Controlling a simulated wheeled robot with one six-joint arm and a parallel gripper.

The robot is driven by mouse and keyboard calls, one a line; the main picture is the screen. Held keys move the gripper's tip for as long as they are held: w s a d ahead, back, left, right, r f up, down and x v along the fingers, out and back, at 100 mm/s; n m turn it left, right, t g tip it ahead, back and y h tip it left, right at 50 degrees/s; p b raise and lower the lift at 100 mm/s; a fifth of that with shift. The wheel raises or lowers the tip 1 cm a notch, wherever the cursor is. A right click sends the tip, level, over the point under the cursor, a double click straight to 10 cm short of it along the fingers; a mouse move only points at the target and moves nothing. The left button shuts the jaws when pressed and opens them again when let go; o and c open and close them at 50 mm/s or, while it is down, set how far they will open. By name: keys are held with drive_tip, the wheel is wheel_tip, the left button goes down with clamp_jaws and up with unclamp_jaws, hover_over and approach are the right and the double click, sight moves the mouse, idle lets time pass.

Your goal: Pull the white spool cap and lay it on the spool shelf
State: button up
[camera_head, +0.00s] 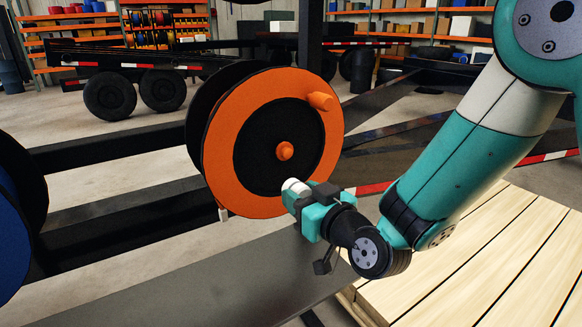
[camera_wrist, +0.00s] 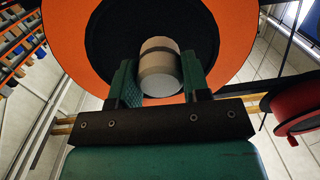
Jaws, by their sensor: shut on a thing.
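The white spool cap (camera_head: 295,187) is a small pale cylinder with a darker band, held at the tip of my gripper (camera_head: 303,195). In the wrist view the cap (camera_wrist: 159,72) sits between the two green fingers of my gripper (camera_wrist: 160,80), which are shut on it. Behind it is the orange spool (camera_head: 228,160) with a black centre, an orange hub knob (camera_head: 284,150) and an orange peg (camera_head: 320,101). The cap appears in front of the spool's lower right; I cannot tell whether they touch. A shelf with several small spools (camera_head: 165,39) stands far back.
A blue spool (camera_head: 15,240) is at the left edge. Dark trailer beams (camera_head: 110,137) run behind the orange spool. A pale wooden deck (camera_head: 480,255) lies at lower right under my arm. A red reel (camera_wrist: 298,108) shows at right in the wrist view.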

sight(265, 310)
drive_tip(key=a+f+h+b, duration=0.1)
drive_tip(key=a+f+b, duration=0.2)
drive_tip(key=f, duration=0.6)
drive_tip(key=a+f+g+b, duration=0.1)
drive_tip(key=a+f+b, duration=0.2)
drive_tip(key=f+b, duration=0.4)
drive_tip(key=a+f+g+h+b, duration=0.1)
drive_tip(key=f+b, duration=0.5)
drive_tip(key=f, duration=0.6)
drive_tip(key=shift+w+a+f+m+h, duration=0.1)
drive_tip(key=shift+a+f+m+h, duration=0.1)
drive_tip(key=shift+a, duration=0.25)
drive_tip(key=shift+a+f+m+h, duration=0.1)
drive_tip(key=shift+a+f, duration=0.1)
drive_tip(key=shift+a, duration=0.25)
drive_tip(key=shift+f+b, duration=0.8)
drive_tip(key=shift+f, duration=0.6)
drive_tip(key=o, duration=1.7)
drive_tip(key=shift+o, duration=0.2)
drive_tip(key=shift+r+b+v, duration=0.25)
drive_tip(key=shift+r+v, duration=0.05)
drive_tip(key=shift+v, duration=1.05)
drive_tip(key=shift+r+b+v, duration=0.2)
drive_tip(key=shift+r+v, duration=0.05)
drive_tip(key=shift+v, duration=1.1)
drive_tip(key=shift+w, duration=0.2)
